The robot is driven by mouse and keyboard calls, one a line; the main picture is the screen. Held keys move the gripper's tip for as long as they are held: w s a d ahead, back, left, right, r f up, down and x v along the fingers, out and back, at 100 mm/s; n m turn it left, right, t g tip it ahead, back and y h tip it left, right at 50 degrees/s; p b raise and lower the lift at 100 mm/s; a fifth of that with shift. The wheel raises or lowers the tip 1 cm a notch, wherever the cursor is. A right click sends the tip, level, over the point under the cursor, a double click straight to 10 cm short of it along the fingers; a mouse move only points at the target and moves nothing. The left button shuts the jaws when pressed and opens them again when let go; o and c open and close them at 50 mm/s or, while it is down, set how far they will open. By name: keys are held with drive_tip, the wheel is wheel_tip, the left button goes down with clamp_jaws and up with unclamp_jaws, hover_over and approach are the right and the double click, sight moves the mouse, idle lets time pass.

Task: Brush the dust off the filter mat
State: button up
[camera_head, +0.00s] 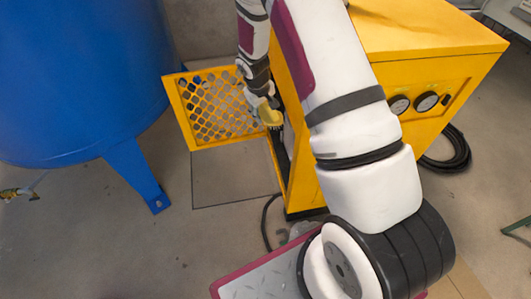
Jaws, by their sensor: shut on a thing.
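My gripper (264,103) is at the open side of the yellow cabinet (420,35), partly hidden by my own wrist. It is shut on a brush with a yellow body (271,117); its bristles point down. The brush is beside the inner edge of the perforated yellow door (180,103), which stands open to the left. The filter mat is not clearly visible; my arm and the cabinet's side hide most of the opening. I cannot tell whether the brush touches anything.
A big blue tank (80,75) with a leg (135,170) stands at the left. A black hose (458,150) lies coiled at the right. A dark cable (265,225) runs on the floor below the door.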

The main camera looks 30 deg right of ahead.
drive_tip(key=w+d+f+n+g+h+b, duration=0.1)
drive_tip(key=w+d+f+n+h+b, duration=0.25)
drive_tip(key=f+b, duration=0.95)
drive_tip(key=w+d+f+n+h+b, duration=0.1)
drive_tip(key=w+d+f+h+b, duration=0.35)
drive_tip(key=f+b, duration=0.9)
drive_tip(key=w+d+f+n+g+h+b, duration=0.15)
drive_tip(key=w+f+h+b, duration=0.4)
drive_tip(key=f, duration=1.35)
drive_tip(key=d+y+b, duration=0.1)
drive_tip(key=d, duration=0.5)
drive_tip(key=shift+s+n+b, duration=0.15)
drive_tip(key=shift+n+b, duration=0.25)
drive_tip(key=shift+s+d+t, duration=0.15)
drive_tip(key=shift+d, duration=0.4)
drive_tip(key=shift+s+d+t, duration=0.1)
drive_tip(key=shift+s+d, duration=0.05)
drive_tip(key=shift+d, duration=0.35)
drive_tip(key=s+p, duration=0.1)
drive_tip(key=s+a+p, duration=0.1)
drive_tip(key=s+p, duration=0.1)
drive_tip(key=shift+s+a, duration=0.1)
drive_tip(key=shift+s, duration=0.05)
drive_tip(key=s+p, duration=0.1)
drive_tip(key=s, duration=0.1)
drive_tip(key=s+a+p, duration=0.1)
drive_tip(key=s+p, duration=0.1)
drive_tip(key=shift+s+f, duration=0.1)
drive_tip(key=shift+s, duration=0.05)
drive_tip(key=shift+d, duration=0.1)
